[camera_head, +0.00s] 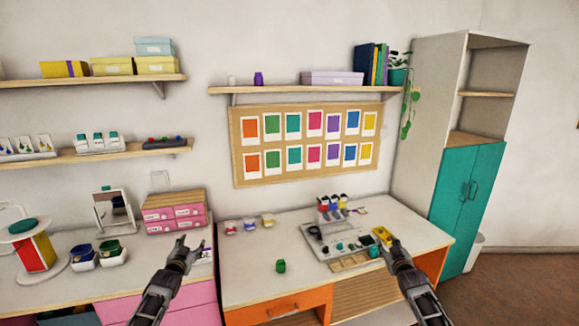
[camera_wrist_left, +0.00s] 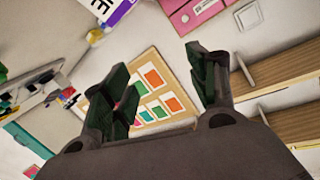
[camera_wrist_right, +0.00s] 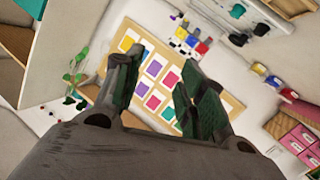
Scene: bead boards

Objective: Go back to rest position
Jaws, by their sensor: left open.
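My left gripper (camera_head: 184,243) is raised in front of the desks, near the gap between the left and right one. In its wrist view its fingers (camera_wrist_left: 158,75) stand apart with nothing between them. My right gripper (camera_head: 388,247) is raised in front of the right desk's right part, overlapping the grey bead board (camera_head: 318,246) in the head view.
Pink drawers (camera_head: 174,212) and a mirror (camera_head: 113,212) stand on the left desk. A teal cabinet (camera_head: 465,205) stands at the right.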

